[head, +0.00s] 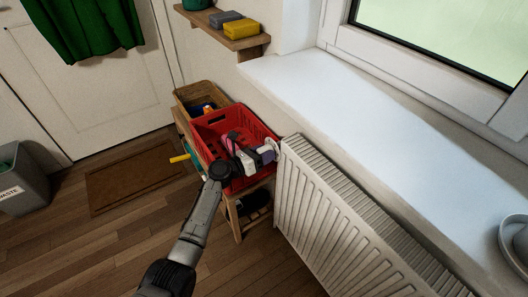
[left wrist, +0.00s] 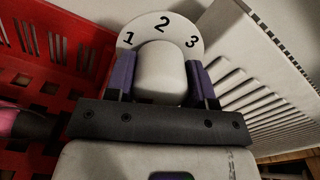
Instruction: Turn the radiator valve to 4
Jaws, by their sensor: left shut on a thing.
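The radiator valve is a white rounded knob (left wrist: 160,68) in front of a white round dial plate (left wrist: 161,28). The dial shows 1 at left, 2 at top and 3 at right; no 4 is visible, and I see no pointer mark on the knob. My left gripper (left wrist: 160,84) has its purple-padded fingers on both sides of the knob and is shut on it. My right gripper is not in view.
A red crate (head: 205,124) with pink contents stands on a wooden rack just left of the valve, close to my left gripper. A wooden basket (head: 195,93) is behind it. The white window sill (head: 370,100) lies above the radiator. Open floor (head: 110,245) is at left.

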